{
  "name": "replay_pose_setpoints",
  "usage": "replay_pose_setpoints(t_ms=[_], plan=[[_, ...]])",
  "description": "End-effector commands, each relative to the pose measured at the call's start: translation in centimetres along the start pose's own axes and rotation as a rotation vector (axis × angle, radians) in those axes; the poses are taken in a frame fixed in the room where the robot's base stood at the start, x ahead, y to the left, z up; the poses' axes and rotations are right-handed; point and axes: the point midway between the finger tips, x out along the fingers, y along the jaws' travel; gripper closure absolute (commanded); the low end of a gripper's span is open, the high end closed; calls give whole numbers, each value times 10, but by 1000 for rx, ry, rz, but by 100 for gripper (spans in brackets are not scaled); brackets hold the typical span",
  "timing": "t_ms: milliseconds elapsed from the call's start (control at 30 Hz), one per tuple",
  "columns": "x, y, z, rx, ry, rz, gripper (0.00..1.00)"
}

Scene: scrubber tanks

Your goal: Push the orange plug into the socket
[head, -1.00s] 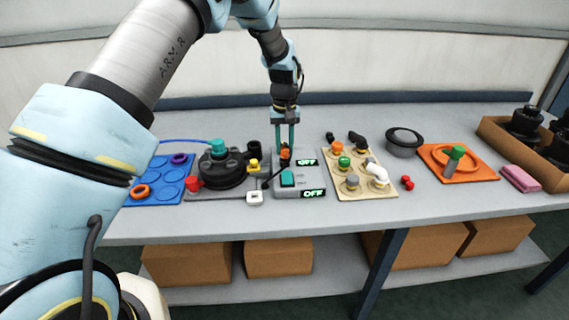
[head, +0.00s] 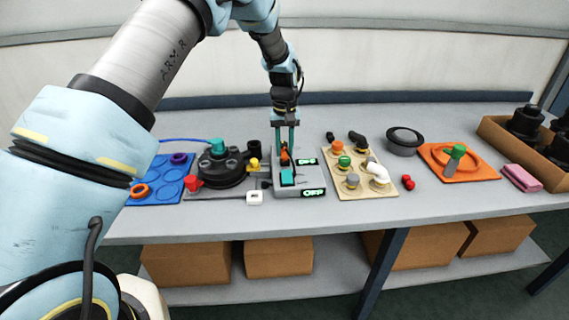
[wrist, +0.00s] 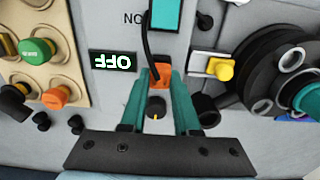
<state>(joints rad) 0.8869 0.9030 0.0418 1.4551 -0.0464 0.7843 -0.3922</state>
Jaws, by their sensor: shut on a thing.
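The orange plug (wrist: 161,73) is between the fingertips of my gripper (wrist: 161,80) in the wrist view, with a black cable running from it. In the head view my gripper (head: 286,152) points down over the grey control box (head: 312,178), shut on the orange plug (head: 285,158). The plug is at the box, behind the teal switch (head: 287,177). The socket is hidden by the plug and fingers, so I cannot tell how deep the plug sits. The box's two displays read OFF.
A black round device (head: 222,168) with red and yellow knobs stands left of the box. A beige board (head: 360,188) with fittings lies to the right. A dark knob (wrist: 155,107) sits between the fingers' bases in the wrist view. Bare table lies in front.

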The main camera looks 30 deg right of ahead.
Motion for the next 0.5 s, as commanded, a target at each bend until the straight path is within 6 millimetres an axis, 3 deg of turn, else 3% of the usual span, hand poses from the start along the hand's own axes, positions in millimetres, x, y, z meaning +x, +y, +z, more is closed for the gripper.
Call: replay_pose_setpoints(t_ms=[300,333,500], plan=[[11,0,0,0,-1,0,100],[10,0,0,0,-1,0,68],[9,0,0,0,-1,0,49]])
